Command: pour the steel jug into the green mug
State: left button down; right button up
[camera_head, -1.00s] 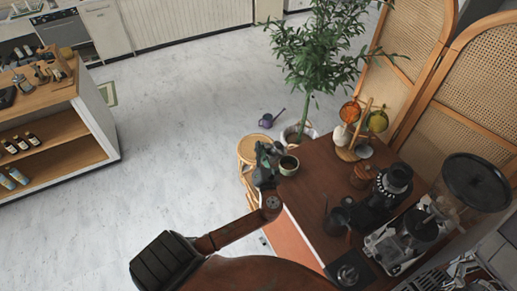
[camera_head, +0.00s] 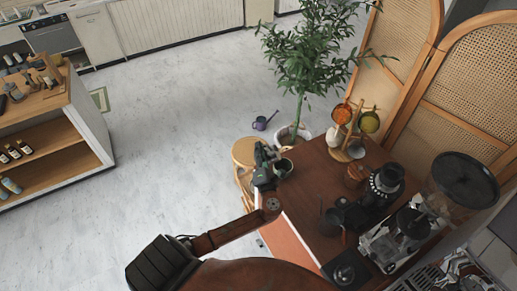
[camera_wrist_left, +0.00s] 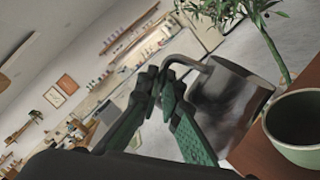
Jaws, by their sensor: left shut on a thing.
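My left gripper (camera_wrist_left: 160,92) is shut on the bent handle of the steel jug (camera_wrist_left: 232,98) in the left wrist view. The jug is held tilted, with its rim end towards the green mug (camera_wrist_left: 306,150), which is cut off at the right edge. The mug stands upright on the brown counter, and its visible inside looks dark. In the head view the left gripper (camera_head: 263,168) is at the counter's far left corner, just left of the mug (camera_head: 286,168). The jug is hard to make out there. I cannot tell if liquid flows. My right gripper is not in view.
The brown counter (camera_head: 311,183) also bears a cup rack with hanging cups (camera_head: 341,115), a black grinder (camera_head: 384,186) and a coffee machine (camera_head: 408,232). A round stool (camera_head: 245,150) and a potted plant (camera_head: 300,60) stand beyond.

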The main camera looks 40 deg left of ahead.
pick_arm(q)
jog(key=shift+w+d+r+m+t+p, duration=0.2)
jog(key=shift+w+d+r+m+p, duration=0.4)
jog(key=shift+p, duration=0.85)
jog(key=shift+w+d+r+m+t+p, duration=0.25)
jog(key=shift+m+p, duration=0.55)
jog(key=shift+p, duration=0.6)
jog(key=shift+w+d+r+m+t+h+p, duration=0.15)
jog(key=shift+w+d+r+m+p, duration=0.45)
jog(key=shift+m+p, duration=0.75)
jog(key=shift+w+d+r+m+t+h+p, duration=0.15)
jog(key=shift+w+d+r+m+p, duration=0.35)
jog(key=shift+p, duration=1.4)
jog(key=shift+w+d+f+m, duration=0.15)
jog(key=shift+d+m, duration=0.1)
jog(key=shift+m, duration=0.2)
